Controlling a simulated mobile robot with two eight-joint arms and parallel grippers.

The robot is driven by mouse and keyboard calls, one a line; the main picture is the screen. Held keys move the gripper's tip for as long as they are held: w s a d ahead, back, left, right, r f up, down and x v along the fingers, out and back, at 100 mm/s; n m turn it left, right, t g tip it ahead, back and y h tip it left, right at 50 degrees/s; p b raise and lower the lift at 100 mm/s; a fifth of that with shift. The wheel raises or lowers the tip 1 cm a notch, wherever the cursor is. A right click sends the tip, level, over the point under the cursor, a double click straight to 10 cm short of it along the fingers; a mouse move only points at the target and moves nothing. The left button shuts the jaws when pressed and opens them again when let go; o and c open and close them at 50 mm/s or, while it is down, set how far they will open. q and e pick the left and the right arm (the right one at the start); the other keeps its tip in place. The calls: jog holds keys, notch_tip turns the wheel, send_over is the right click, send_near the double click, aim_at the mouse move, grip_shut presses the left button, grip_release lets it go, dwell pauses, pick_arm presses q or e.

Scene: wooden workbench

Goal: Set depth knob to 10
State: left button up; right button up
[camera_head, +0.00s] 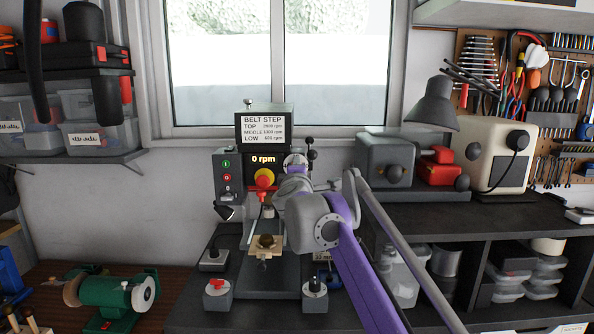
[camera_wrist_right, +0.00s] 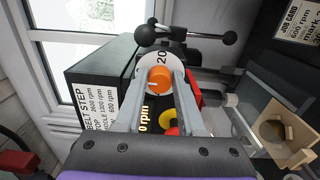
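The depth knob (camera_wrist_right: 160,77) is orange and sits in the middle of a white dial (camera_wrist_right: 163,57) in the right wrist view. The number 20 is readable at the dial's upper edge; other marks are hidden or too small. My right gripper (camera_wrist_right: 163,72) has one finger on each side of the knob, overlapping the dial. Whether the fingers press on the knob or stand just clear is unclear. In the head view, my right gripper (camera_head: 294,172) is at the drill press head (camera_head: 264,128), and my arm hides much of that area. My left gripper is not in view.
A three-ball handle (camera_wrist_right: 185,36) stands just beyond the dial. A red and yellow stop button (camera_head: 264,178) is close to my gripper. A wooden workpiece (camera_head: 266,243) lies below the press head. A grey lamp (camera_head: 434,105) stands at right.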

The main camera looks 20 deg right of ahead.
jog(key=o, duration=0.4)
jog(key=b+v, duration=0.2)
jog(key=v, duration=0.8)
jog(key=shift+s, duration=0.4)
jog(key=shift+a, duration=0.2)
jog(key=s+a+f+m+g+y+p, duration=0.2)
jog(key=s+a+f+y, duration=0.15)
jog(key=s+f, duration=0.5)
jog(key=s+a+f+m+g+y+p, duration=0.1)
jog(key=s+a+f+m+g+y, duration=0.3)
jog(key=f, duration=0.7)
jog(key=s+d+f+m+g+h+p, duration=0.1)
jog(key=s+d+f+m+g, duration=0.2)
jog(key=s+f, duration=0.8)
jog(key=s+d+f+m+g+h+p, duration=0.1)
jog(key=s+d+f+m+g, duration=0.2)
jog(key=s+f+m, duration=0.3)
jog(key=s+d+f, duration=0.1)
jog(key=s+f, duration=0.4)
jog(key=s, duration=0.1)
jog(key=shift+d+f+p, duration=0.15)
jog(key=shift+d+p, duration=0.05)
jog(key=shift+p, duration=0.1)
